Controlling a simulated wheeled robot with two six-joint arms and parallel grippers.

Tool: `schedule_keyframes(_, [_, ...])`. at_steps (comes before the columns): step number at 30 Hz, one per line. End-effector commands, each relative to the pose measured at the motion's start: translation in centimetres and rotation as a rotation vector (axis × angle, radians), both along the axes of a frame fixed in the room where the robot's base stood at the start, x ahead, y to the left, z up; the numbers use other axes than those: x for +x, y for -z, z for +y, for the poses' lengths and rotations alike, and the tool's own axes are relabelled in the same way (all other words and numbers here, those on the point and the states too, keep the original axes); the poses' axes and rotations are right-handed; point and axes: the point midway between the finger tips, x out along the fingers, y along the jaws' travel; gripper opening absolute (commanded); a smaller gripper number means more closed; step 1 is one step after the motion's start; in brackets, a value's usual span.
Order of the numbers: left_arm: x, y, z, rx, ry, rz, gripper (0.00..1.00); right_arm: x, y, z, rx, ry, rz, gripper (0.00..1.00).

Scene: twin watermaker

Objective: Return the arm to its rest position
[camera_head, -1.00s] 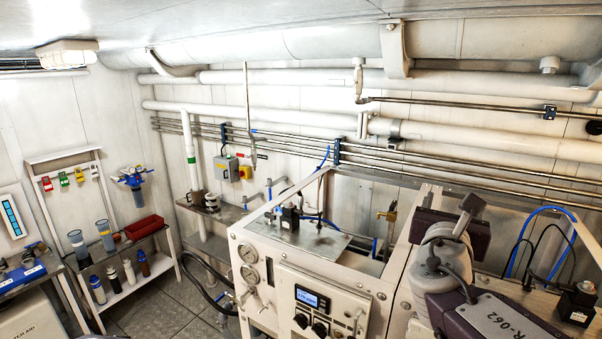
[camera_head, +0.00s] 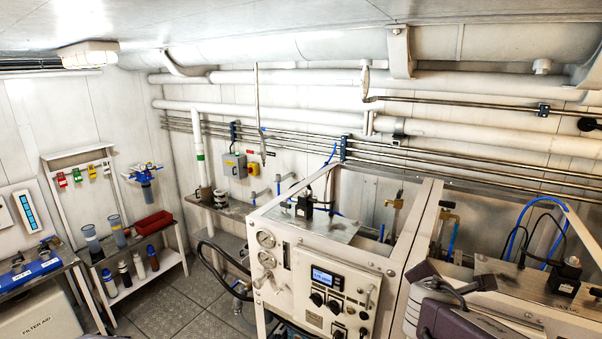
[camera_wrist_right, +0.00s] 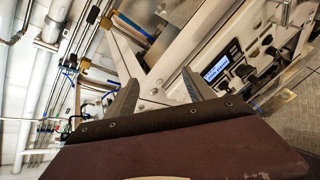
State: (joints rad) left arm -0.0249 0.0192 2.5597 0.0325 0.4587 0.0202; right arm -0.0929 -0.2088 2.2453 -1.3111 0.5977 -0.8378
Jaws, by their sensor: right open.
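My right arm (camera_head: 452,305), purple and grey, is folded low at the bottom right of the head view, in front of the white watermaker frame. Its fingertips are not clear in that view. In the right wrist view my right gripper (camera_wrist_right: 161,80) has its two grey fingers spread apart with nothing held between them. Beyond the fingers is the white frame, with the control panel (camera_wrist_right: 222,68) to their right; contact cannot be made out. My left gripper is in neither current view.
The watermaker panel (camera_head: 336,295) with gauges and display stands close beside my right arm. A second unit with blue hoses (camera_head: 525,225) is at right. A shelf with bottles and a red bin (camera_head: 152,222) is at left. Floor (camera_head: 180,305) between is clear.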

Motion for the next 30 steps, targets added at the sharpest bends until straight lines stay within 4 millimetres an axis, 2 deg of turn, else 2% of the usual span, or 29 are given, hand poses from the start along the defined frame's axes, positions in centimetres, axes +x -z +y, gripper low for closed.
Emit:
schedule_keyframes(1, [0.0,0.0,0.0,0.0,0.0,0.0,0.36,-0.8,2.4,0.3,0.11,0.058,0.016,0.62])
schedule_keyframes(5, [0.0,0.0,0.0,0.0,0.0,0.0,0.36,-3.8,9.5,2.1,0.488,0.314,0.046,0.62])
schedule_keyframes(6, [0.0,0.0,0.0,0.0,0.0,0.0,0.36,-5.0,11.7,2.8,0.617,0.426,0.052,0.62])
schedule_keyframes(9, [0.0,0.0,0.0,0.0,0.0,0.0,0.36,-7.9,16.1,5.0,0.905,0.73,0.046,0.62])
schedule_keyframes(12, [0.0,0.0,0.0,0.0,0.0,0.0,0.36,-10.4,19.2,7.0,1.126,1.038,0.015,0.62])
schedule_keyframes(17, [0.0,0.0,0.0,0.0,0.0,0.0,0.36,-13.3,22.4,9.5,1.37,1.522,-0.081,0.62])
schedule_keyframes(19, [0.0,3.3,0.0,0.0,0.0,-0.001,0.36,-13.7,26.0,9.8,1.385,1.575,-0.09,0.62])
schedule_keyframes(30, [-0.1,15.9,0.0,0.0,0.0,0.001,0.36,-15.5,39.0,10.4,1.327,1.636,-0.034,0.62])
